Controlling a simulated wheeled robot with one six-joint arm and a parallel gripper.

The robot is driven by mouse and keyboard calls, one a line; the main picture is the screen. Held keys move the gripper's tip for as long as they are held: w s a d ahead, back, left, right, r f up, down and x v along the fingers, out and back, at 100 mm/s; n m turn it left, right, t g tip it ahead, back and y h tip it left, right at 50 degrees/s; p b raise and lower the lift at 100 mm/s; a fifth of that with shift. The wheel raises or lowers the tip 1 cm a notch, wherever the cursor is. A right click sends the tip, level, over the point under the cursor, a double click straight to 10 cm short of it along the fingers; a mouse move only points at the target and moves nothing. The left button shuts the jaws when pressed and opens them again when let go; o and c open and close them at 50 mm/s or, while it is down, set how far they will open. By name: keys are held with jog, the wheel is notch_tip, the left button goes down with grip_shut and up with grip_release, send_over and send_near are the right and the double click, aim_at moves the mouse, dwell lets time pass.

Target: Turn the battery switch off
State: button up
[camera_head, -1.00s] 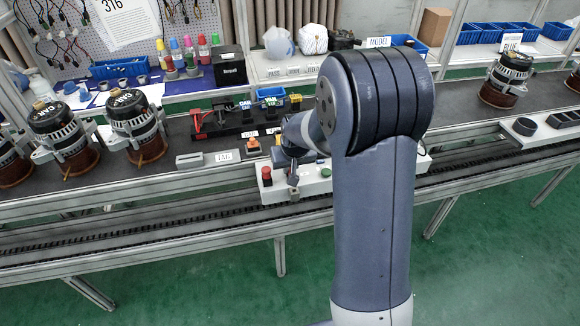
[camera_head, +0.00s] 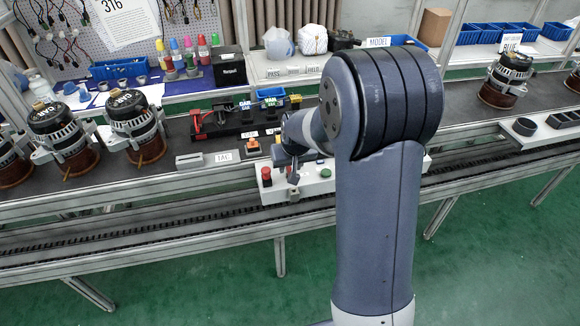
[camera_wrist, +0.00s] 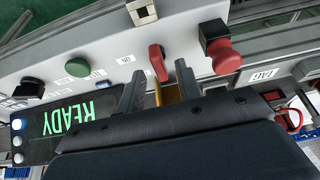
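The battery switch has a red lever handle (camera_wrist: 158,63) on the pale control panel (camera_wrist: 105,45). In the wrist view it stands beside a small label that appears to read ON, upside down there. My gripper (camera_wrist: 159,82) is open, with one dark finger on each side of the lever's line. The lever shows just beyond and between the fingertips; I cannot tell whether either finger touches it. A yellow piece shows between the fingers, below the lever.
A red mushroom button (camera_wrist: 222,56) sits right of the lever and a green button (camera_wrist: 77,67) left. A READY display (camera_wrist: 78,118) is at lower left. Alternators (camera_head: 137,125) stand on the bench to the left. Blue bins (camera_head: 270,96) are behind.

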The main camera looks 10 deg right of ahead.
jog(key=v, duration=0.9)
jog(key=shift+s+r, duration=0.15)
jog(key=shift+r, duration=0.1)
jog(key=x, duration=1.1)
jog(key=shift+r, duration=0.1)
jog(key=shift+m, duration=0.3)
